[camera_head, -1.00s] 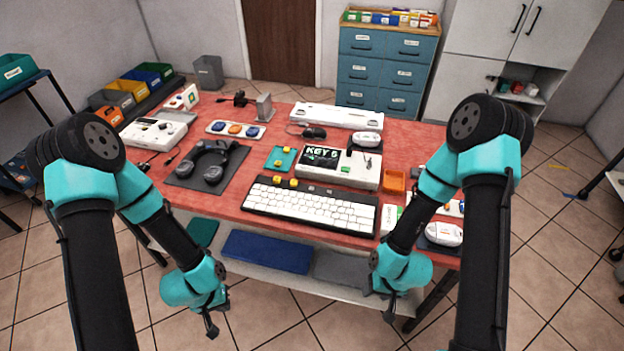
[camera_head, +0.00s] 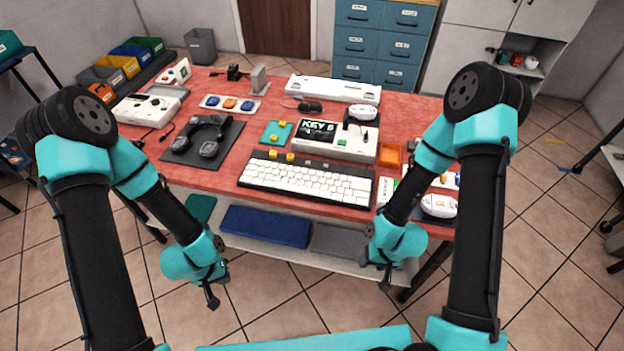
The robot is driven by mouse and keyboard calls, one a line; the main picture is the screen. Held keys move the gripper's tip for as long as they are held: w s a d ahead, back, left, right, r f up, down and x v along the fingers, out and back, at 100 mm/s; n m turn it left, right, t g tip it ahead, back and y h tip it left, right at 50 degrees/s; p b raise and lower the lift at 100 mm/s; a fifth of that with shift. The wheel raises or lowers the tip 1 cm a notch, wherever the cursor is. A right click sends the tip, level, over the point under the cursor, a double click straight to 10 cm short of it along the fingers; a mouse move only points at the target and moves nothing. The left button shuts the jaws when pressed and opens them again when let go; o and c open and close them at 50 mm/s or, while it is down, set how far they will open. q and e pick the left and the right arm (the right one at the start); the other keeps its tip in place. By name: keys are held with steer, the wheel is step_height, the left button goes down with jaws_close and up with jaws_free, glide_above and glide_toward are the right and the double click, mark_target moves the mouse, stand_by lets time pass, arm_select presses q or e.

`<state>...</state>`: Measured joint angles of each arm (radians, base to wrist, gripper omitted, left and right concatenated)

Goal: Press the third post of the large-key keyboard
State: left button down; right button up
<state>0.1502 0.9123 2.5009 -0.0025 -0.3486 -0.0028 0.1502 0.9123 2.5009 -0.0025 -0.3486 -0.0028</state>
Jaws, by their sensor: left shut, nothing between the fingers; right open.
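The large-key keyboard (camera_head: 308,181) lies near the front edge of the red table, with white keys in a dark frame. Yellow posts (camera_head: 290,157) stand at its back left edge; I make out only a few of them. A white device behind it has a screen (camera_head: 318,131) reading "KEY 5" or "KEY 6"; the digit is hard to read. My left gripper (camera_head: 212,300) is shut and empty, hanging in front of the table, left of the keyboard. My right gripper (camera_head: 384,284) is open and empty, below the table's front edge, right of the keyboard. Neither touches anything.
Headphones on a dark mat (camera_head: 178,157) lie left of the keyboard. A teal tray (camera_head: 277,133) with yellow pieces is behind it. An orange tray (camera_head: 390,154) and a white mouse-like device (camera_head: 438,205) lie to the right. A lower shelf holds a blue mat (camera_head: 265,226).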

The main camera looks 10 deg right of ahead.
jaws_close()
stand_by(0.5)
stand_by(1.3)
